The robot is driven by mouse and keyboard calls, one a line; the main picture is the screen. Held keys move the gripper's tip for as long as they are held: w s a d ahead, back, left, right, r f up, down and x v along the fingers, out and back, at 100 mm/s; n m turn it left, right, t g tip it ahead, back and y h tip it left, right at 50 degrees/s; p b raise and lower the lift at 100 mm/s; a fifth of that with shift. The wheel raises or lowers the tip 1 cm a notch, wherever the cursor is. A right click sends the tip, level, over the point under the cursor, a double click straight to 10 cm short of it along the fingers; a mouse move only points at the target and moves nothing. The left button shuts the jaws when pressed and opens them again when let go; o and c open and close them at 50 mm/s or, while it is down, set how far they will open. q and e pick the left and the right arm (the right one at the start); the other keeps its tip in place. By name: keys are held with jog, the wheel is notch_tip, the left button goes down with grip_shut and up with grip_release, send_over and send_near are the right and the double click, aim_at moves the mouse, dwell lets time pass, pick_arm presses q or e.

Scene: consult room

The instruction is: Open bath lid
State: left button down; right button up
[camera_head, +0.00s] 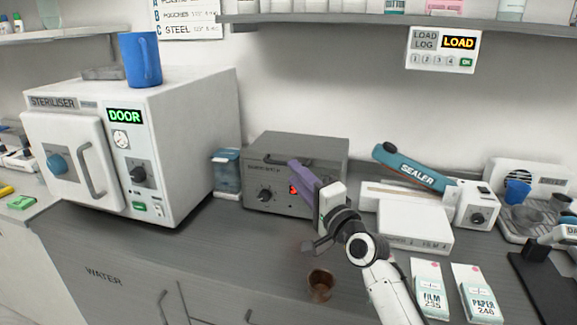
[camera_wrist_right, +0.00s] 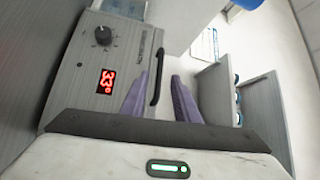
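The bath (camera_head: 262,178) is a grey box in the middle of the counter, with a dial and a red display on its front. Its flat lid (camera_head: 305,147) looks shut. A dark bar handle (camera_head: 265,159) shows along the lid's front edge. In the right wrist view, the black handle (camera_wrist_right: 157,76) appears between the purple fingertips, but I cannot tell whether they touch it. My right gripper (camera_head: 296,168) is in front of the bath and hides part of its front. In the wrist view its fingers (camera_wrist_right: 160,88) are apart with a gap between them. My left gripper is not in view.
A white steriliser (camera_head: 178,135) with a blue mug (camera_head: 141,60) on top stands left. A blue-lidded container (camera_head: 227,172) is beside the bath. A sealer (camera_head: 415,168) and white boxes (camera_head: 415,222) are right. A shelf (camera_head: 330,18) hangs above.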

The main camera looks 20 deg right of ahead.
jog(key=shift+x, duration=2.2)
jog(key=shift+f, duration=0.1)
grip_shut()
